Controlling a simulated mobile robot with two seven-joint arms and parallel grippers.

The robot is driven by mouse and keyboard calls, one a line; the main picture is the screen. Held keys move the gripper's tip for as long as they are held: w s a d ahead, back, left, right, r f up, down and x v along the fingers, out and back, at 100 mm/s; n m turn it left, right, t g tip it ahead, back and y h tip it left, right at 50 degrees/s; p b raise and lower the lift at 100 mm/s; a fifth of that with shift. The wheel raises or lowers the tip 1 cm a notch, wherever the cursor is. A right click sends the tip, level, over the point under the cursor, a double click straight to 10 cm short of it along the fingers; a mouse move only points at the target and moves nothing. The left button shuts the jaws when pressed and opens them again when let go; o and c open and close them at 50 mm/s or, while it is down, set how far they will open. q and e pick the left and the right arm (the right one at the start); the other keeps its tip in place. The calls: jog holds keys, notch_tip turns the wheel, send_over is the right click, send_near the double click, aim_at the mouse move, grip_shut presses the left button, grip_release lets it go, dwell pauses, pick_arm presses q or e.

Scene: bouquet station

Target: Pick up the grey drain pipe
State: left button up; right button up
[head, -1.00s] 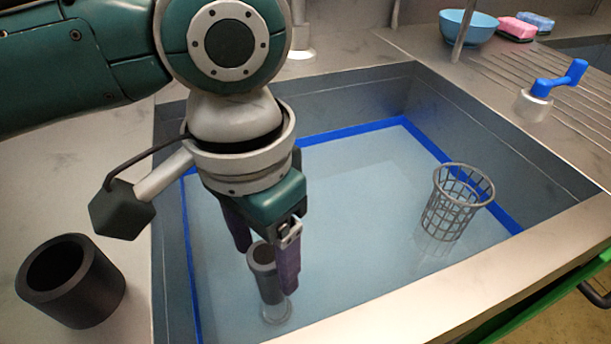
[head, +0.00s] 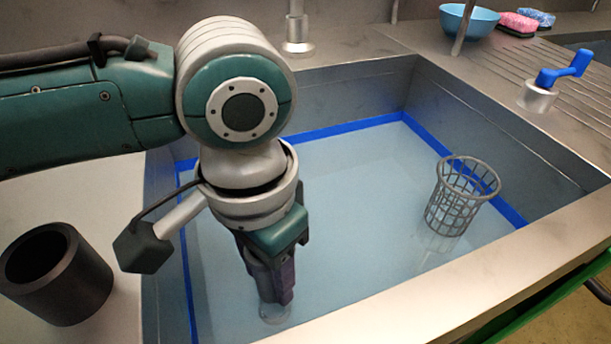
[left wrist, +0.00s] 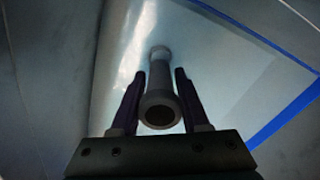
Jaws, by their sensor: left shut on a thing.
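The grey drain pipe (left wrist: 160,107) stands upright in the sink, its open top end facing the camera in the left wrist view. My left gripper (head: 276,298) points down into the sink, with one dark finger on each side of the pipe, shut on it. In the left wrist view my left gripper (left wrist: 158,76) flanks the pipe's upper part. In the head view the fingers hide most of the pipe, and its round foot (head: 274,314) shows below them. I cannot tell whether the foot touches the sink floor. My right gripper is not in view.
A grey mesh basket (head: 461,196) stands in the water at the sink's right. A black cylinder (head: 57,273) stands on the left counter. A blue-handled tap (head: 555,78), a blue bowl (head: 469,22) and sponges (head: 525,20) are beyond. The sink walls (head: 490,120) surround my gripper.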

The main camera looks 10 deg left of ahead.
pick_arm(q)
grip_shut()
dwell(0.8)
